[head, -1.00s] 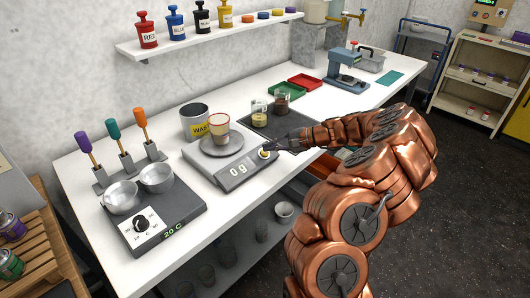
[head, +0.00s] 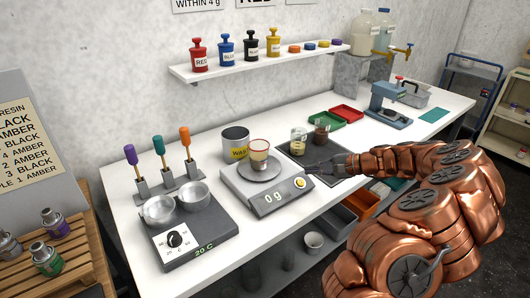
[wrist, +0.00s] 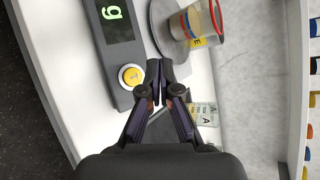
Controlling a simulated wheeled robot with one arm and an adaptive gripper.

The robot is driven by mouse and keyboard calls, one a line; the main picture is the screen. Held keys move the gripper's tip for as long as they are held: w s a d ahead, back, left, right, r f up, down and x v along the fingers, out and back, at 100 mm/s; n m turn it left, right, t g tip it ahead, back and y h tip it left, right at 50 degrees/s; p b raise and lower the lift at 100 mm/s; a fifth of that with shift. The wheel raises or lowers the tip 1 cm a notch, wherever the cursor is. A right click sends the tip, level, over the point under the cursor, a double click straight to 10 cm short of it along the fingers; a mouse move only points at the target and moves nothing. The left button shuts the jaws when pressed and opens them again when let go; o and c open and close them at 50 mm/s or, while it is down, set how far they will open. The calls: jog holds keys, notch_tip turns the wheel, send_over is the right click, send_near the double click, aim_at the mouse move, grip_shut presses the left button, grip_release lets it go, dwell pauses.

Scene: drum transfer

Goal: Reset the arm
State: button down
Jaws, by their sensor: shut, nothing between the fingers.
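My copper-coloured arm reaches in from the right in the head view. My gripper (head: 312,168) is at the right edge of the scale (head: 268,202), close to its round yellow button (head: 300,183). In the wrist view my gripper (wrist: 153,70) has its dark fingertips together, with nothing between them, beside the yellow button (wrist: 132,75). Whether the fingertips touch the scale is not clear. The scale reads 0 g. A cup with a red rim (head: 259,155) stands on its round pan.
A hot plate (head: 190,235) with two metal bowls stands left of the scale, and a waste can (head: 236,142) behind it. Two small beakers (head: 299,142) stand on a dark mat (head: 338,158) near my gripper. A shelf (head: 260,63) with several pigment bottles hangs above.

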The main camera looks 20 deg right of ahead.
jog(key=s+a+r+n+g+y, duration=0.1)
jog(key=a+r+n+g, duration=0.15)
jog(key=a, duration=0.55)
jog(key=s+a+r+n+g, duration=0.2)
jog(key=a+r+n, duration=0.2)
jog(key=a, duration=0.5)
jog(key=s+a+r+n+g+h, duration=0.15)
jog(key=s+a+n+g, duration=0.25)
jog(key=s+a, duration=0.55)
jog(key=s+a+f+n+g+h, duration=0.1)
jog(key=s+a+n+g+h, duration=0.2)
jog(key=s, duration=0.9)
jog(key=s+d+f+h, duration=0.1)
jog(key=s+d+h, duration=0.1)
jog(key=s, duration=0.4)
jog(key=s+d+f+n+h, duration=0.1)
jog(key=s+d+f+h, duration=0.1)
jog(key=s, duration=0.4)
jog(key=shift+d+f+h, duration=0.2)
jog(key=shift+d+h, duration=0.2)
jog(key=shift+h, duration=0.45)
